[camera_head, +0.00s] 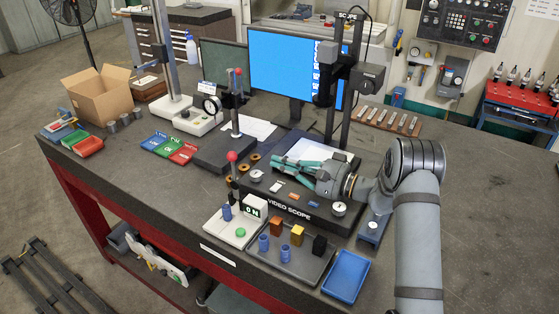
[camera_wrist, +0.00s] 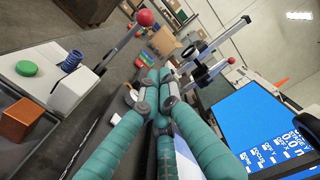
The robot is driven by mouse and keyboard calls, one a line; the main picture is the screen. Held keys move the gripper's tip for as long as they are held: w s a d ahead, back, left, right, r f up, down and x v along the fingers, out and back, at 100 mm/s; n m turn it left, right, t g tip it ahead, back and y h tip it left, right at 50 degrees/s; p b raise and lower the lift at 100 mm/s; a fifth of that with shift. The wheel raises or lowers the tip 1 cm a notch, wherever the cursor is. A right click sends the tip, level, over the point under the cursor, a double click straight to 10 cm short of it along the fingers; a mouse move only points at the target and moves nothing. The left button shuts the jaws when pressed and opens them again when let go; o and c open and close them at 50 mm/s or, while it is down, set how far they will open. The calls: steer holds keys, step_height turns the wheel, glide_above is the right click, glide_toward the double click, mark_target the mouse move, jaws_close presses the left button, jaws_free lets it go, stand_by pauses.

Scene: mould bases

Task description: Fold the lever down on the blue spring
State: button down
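The lever with a red ball knob (camera_head: 232,156) stands raised, nearly upright, on a white tester base (camera_head: 222,232) with a green button and a lit "ON" display. A blue spring (camera_head: 227,212) stands on this base beside the lever. In the wrist view the red knob (camera_wrist: 145,17) is at top centre and the blue spring (camera_wrist: 71,61) is at the left, partly behind the white display box. My gripper (camera_head: 276,160), with teal fingers, is above the video scope, right of the knob and apart from it. Its fingertips (camera_wrist: 158,78) meet, with nothing seen between them.
A dark tray (camera_head: 283,268) holds blue springs and orange, yellow and black blocks in front. An empty blue tray (camera_head: 346,276) is right of it. The video scope (camera_head: 290,207) and its column stand behind. A second red-knobbed stand (camera_head: 238,72) is farther back.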

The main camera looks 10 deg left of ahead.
mark_target(235, 177)
steer(key=s+a+p, duration=0.1)
steer(key=a+p, duration=0.4)
steer(key=a, duration=0.4)
steer(key=shift+s+p, duration=0.15)
steer(key=shift+p, duration=0.15)
steer(key=shift+s, duration=0.1)
